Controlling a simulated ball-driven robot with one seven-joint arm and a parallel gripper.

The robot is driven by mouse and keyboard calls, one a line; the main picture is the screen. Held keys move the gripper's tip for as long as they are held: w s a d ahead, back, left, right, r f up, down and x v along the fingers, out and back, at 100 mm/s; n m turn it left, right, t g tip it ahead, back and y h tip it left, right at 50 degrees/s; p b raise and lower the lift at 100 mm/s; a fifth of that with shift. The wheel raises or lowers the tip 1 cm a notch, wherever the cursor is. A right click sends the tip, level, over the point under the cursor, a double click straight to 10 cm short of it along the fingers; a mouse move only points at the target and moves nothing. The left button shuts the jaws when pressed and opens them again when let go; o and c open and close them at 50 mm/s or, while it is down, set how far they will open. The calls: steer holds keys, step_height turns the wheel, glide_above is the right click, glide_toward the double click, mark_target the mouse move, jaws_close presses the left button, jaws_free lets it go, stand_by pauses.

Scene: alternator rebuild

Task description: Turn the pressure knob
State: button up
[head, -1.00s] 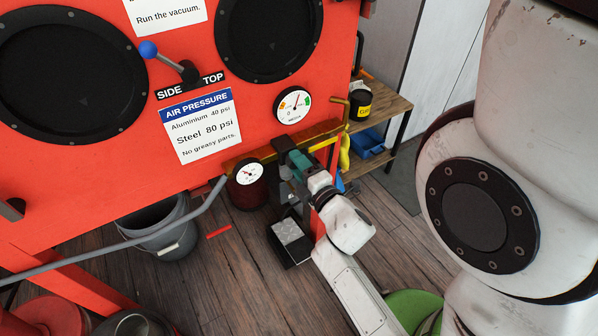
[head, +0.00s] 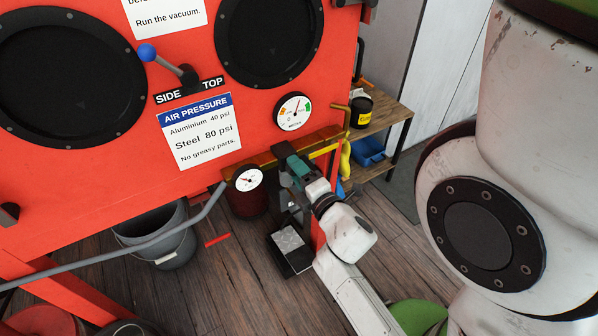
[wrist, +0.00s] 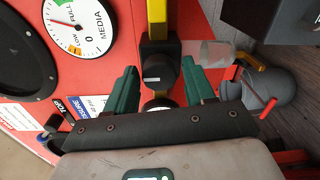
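A black pressure knob (wrist: 157,70) sits on the yellow pipe (wrist: 157,16) in the wrist view. My gripper (wrist: 159,66) is open, its two green fingers on either side of the knob with a visible gap at each side. In the head view my gripper (head: 293,164) is at the cabinet's lower right edge and hides the knob. A small white pressure gauge (head: 249,178) is just left of it; in the wrist view a gauge (wrist: 158,103) is partly hidden by my gripper.
The red cabinet (head: 90,175) fills the left, with an air pressure sign (head: 200,132) and a media gauge (head: 293,111). A grey bucket (head: 165,250) stands on the floor below. A wooden shelf (head: 390,118) with a black can stands at the right.

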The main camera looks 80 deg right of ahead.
steer(key=shift+o, duration=0.8)
steer(key=b+v, duration=0.2)
steer(key=v, duration=0.8)
steer(key=shift+s+a, duration=0.2)
steer(key=shift+a, duration=0.1)
